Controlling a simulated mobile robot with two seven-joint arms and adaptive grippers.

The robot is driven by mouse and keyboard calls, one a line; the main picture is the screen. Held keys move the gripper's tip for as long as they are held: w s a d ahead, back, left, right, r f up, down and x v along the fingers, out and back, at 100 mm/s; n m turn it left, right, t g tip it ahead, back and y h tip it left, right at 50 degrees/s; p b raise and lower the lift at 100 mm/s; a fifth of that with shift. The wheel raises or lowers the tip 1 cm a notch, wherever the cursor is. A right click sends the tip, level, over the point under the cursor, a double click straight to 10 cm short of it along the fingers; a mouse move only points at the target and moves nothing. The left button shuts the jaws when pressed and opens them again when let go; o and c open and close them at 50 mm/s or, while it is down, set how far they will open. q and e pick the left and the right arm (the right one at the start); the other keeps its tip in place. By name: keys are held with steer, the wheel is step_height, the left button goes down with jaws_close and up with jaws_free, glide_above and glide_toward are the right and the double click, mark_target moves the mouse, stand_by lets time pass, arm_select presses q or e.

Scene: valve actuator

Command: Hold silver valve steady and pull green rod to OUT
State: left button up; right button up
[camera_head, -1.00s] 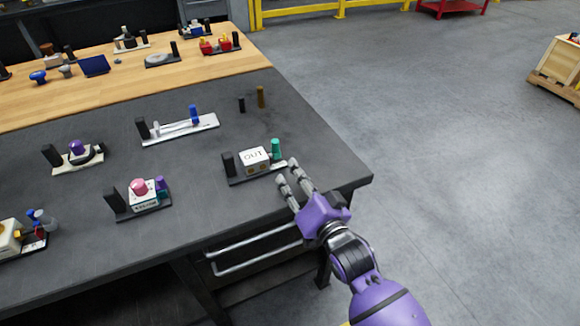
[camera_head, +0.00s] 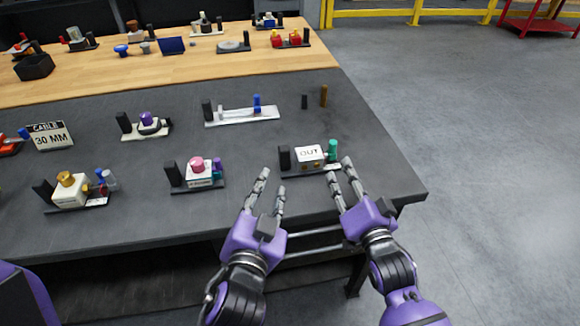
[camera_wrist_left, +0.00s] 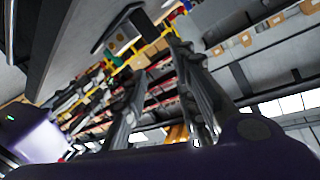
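The valve unit has a white-silver block marked OUT (camera_head: 310,154) on a dark base, with a black post (camera_head: 285,158) at its left end. The green rod (camera_head: 333,149) stands upright at its right end. My right gripper (camera_head: 340,169) is open, its fingertips in front of and beside the green rod; I cannot tell whether they touch it. My left gripper (camera_head: 272,181) is open and empty, its fingertips short of the black post, to its left. The left wrist view shows its two spread fingers (camera_wrist_left: 165,75) with nothing clearly between them.
A unit with a pink knob (camera_head: 197,163) stands close left of my left gripper. A white rail with a blue peg (camera_head: 257,104) lies behind the valve unit. The dark table's front-right corner (camera_head: 415,192) is near my right gripper. Open floor lies to the right.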

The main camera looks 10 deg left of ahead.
mark_target(285, 156)
arm_select(q)
steer(key=w+f+n+g+y, duration=0.1)
steer(key=w+n, duration=0.2)
steer(key=w+d+f+n+g+y, duration=0.1)
steer(key=w+n+y, duration=0.1)
steer(key=w, duration=0.2)
steer(key=w+d+f+n+g+y, duration=0.1)
steer(key=w+n, duration=0.2)
steer(key=w, duration=0.1)
steer(key=shift+n, duration=0.3)
steer(key=shift+y, duration=0.3)
steer(key=shift+x, duration=4.05)
steer(key=shift+f, duration=0.1)
steer(key=shift+c, duration=0.3)
